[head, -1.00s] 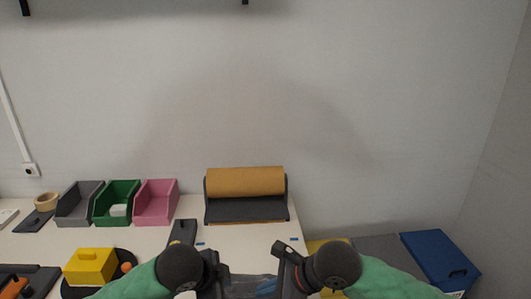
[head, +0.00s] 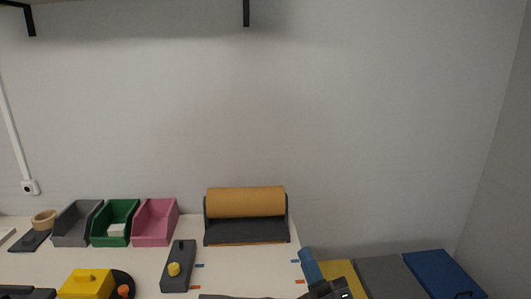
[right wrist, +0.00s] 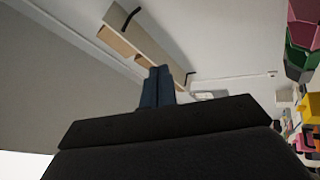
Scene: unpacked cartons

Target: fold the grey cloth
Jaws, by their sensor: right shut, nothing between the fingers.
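My right gripper (head: 308,252) is at the bottom of the head view, right of centre, by the table's right edge. Its blue fingers are together and empty; they also show in the right wrist view (right wrist: 157,84), pointing towards a wall shelf. I cannot make out the grey cloth for certain. A thin dark grey strip (head: 232,297) shows at the bottom edge of the head view, too cut off to identify. My left gripper is out of view.
The white table (head: 238,270) holds a brown paper roll (head: 245,202) on a dark stand, a grey box with a yellow knob (head: 173,269), a yellow block (head: 86,285) and grey, green and pink bins (head: 155,222). Yellow, grey and blue boxes (head: 437,270) stand right of it.

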